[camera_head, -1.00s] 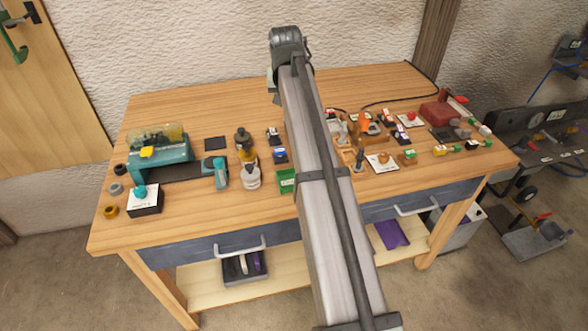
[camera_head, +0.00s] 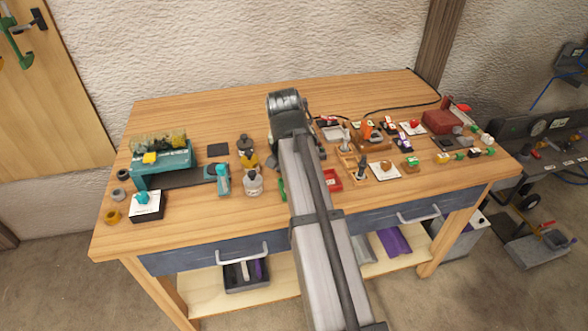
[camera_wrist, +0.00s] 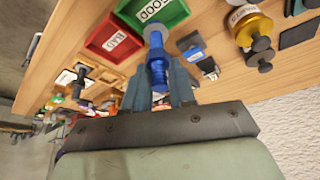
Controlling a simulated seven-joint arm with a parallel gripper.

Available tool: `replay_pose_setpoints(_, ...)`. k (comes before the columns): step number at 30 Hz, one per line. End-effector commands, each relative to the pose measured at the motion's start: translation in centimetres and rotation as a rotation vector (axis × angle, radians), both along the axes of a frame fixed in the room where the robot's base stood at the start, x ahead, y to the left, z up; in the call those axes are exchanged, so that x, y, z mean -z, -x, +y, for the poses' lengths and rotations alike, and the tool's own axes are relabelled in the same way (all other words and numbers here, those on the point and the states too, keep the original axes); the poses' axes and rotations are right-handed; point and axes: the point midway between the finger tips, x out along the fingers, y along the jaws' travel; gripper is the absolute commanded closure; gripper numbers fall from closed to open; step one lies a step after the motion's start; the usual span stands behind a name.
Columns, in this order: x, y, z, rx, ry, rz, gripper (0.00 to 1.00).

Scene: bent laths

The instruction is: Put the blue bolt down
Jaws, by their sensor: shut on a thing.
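The blue bolt (camera_wrist: 157,72) is held between the two fingers of my gripper (camera_wrist: 158,88) in the wrist view. A pale grey round end of it points away from my gripper, toward the green GOOD bin (camera_wrist: 172,20). In this view the bolt overlaps the bin's edge; I cannot tell how high it is above it. The red BAD bin (camera_wrist: 113,42) is beside the green one. In the head view my arm hides the gripper, the bolt and most of the green bin (camera_head: 282,190); the red bin (camera_head: 331,181) shows to the right of the arm.
A blue-and-white labelled piece (camera_wrist: 192,51) and a yellow-and-grey bottle (camera_wrist: 252,27) stand near the bins. A teal machine (camera_head: 165,165) is at the left of the bench. Many small parts crowd the right side. The back of the bench (camera_head: 220,110) is clear.

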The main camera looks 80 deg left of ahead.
Motion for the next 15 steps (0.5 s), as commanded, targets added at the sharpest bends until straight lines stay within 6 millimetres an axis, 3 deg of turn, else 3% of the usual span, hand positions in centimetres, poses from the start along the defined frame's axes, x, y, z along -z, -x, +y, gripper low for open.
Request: replay_pose_setpoints(15, 4.9, 0.0, 0.0, -0.001, 0.000, 0.000, 1.00)
